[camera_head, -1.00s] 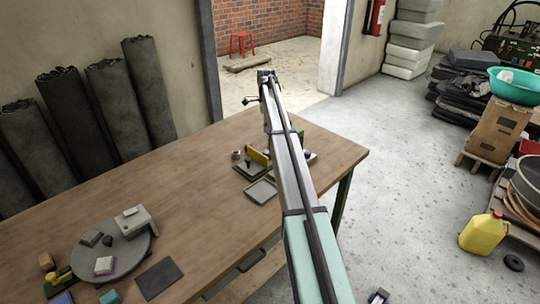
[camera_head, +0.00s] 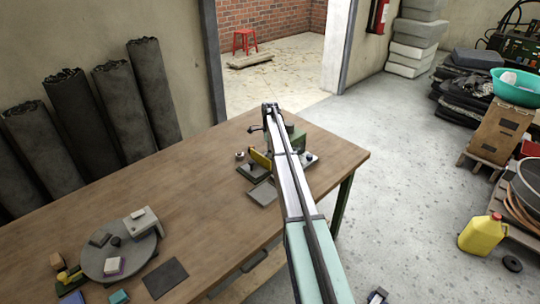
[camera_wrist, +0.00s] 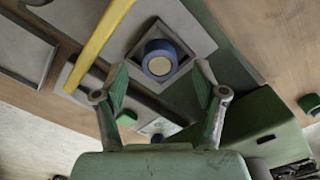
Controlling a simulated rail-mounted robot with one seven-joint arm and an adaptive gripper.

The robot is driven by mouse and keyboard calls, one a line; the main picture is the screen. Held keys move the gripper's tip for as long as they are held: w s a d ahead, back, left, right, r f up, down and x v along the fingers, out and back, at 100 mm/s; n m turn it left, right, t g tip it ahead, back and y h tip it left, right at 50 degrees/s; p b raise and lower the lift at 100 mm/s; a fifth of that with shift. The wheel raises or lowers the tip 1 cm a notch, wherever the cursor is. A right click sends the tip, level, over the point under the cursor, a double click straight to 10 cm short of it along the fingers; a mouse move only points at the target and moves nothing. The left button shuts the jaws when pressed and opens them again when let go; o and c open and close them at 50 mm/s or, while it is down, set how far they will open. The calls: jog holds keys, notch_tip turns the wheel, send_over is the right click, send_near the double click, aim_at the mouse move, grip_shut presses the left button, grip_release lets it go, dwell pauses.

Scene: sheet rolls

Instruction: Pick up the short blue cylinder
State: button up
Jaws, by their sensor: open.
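The short blue cylinder (camera_wrist: 158,60) stands in a small square grey tray in the wrist view, with its pale round top facing the camera. In the head view a small blue thing (camera_head: 310,156) on a grey plate at the right of the table looks like it. My gripper (camera_wrist: 162,73) is open and empty, with one green-padded finger to each side of the cylinder in the picture. The gap in height between fingers and cylinder is hard to judge. In the head view my arm hides the gripper.
A yellow bar (camera_wrist: 100,42) lies left of the cylinder, and a green box (camera_wrist: 262,128) stands close by the right finger. A round grey plate (camera_head: 95,268) with several small things sits at the table's left. The middle of the tabletop (camera_head: 180,205) is clear.

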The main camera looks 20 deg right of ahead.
jog(key=shift+f, duration=0.95)
grip_shut()
jog(key=shift+r, duration=0.15)
